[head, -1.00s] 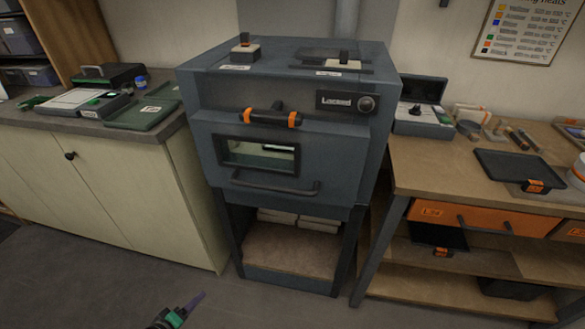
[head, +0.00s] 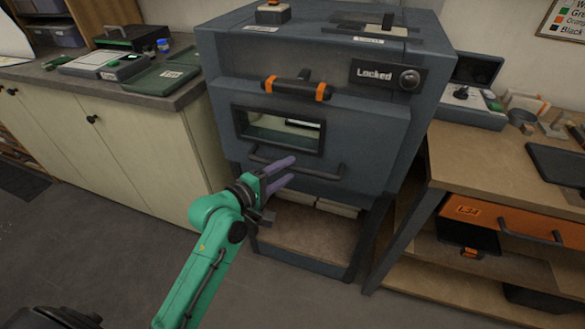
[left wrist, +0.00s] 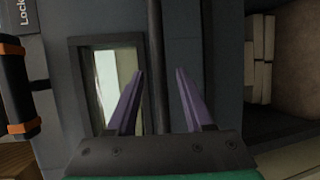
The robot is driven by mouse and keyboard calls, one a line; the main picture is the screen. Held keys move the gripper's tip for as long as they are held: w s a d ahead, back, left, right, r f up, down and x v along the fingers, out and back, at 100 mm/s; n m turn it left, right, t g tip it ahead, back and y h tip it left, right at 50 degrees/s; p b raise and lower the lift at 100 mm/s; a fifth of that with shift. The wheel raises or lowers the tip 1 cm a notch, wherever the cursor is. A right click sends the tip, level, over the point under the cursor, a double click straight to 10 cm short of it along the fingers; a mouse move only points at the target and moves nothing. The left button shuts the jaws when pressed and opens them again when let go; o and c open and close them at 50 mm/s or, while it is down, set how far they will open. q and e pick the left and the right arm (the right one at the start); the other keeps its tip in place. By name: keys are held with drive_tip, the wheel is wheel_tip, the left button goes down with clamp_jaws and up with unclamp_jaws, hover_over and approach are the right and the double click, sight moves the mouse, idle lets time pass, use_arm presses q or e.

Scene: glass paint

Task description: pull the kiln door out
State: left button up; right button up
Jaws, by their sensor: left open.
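The kiln (head: 385,125) is a dark grey box on a stand. Its front door (head: 222,125) looks closed and has a small window (head: 280,130). A dark bar handle (head: 325,174) runs across the door below the window. My left gripper (head: 289,171), with purple fingers, is open in front of this handle. In the left wrist view, the bar handle (left wrist: 155,45) lines up between the open fingers (left wrist: 159,78); I cannot tell how far off it is. A black latch handle with orange bands (head: 297,88) sits above the window. A display (head: 375,73) reads "Locked". My right gripper is out of view.
A cabinet (head: 110,130) with trays on top stands left of the kiln. A wooden workbench (head: 475,160) with an orange drawer (head: 490,220) stands close on the right. The floor (head: 110,240) in front is clear.

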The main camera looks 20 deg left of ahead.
use_arm(q)
drive_tip(key=shift+x, duration=1.35)
drive_tip(key=shift+s, duration=0.1)
clamp_jaws()
drive_tip(key=shift+f, duration=0.1)
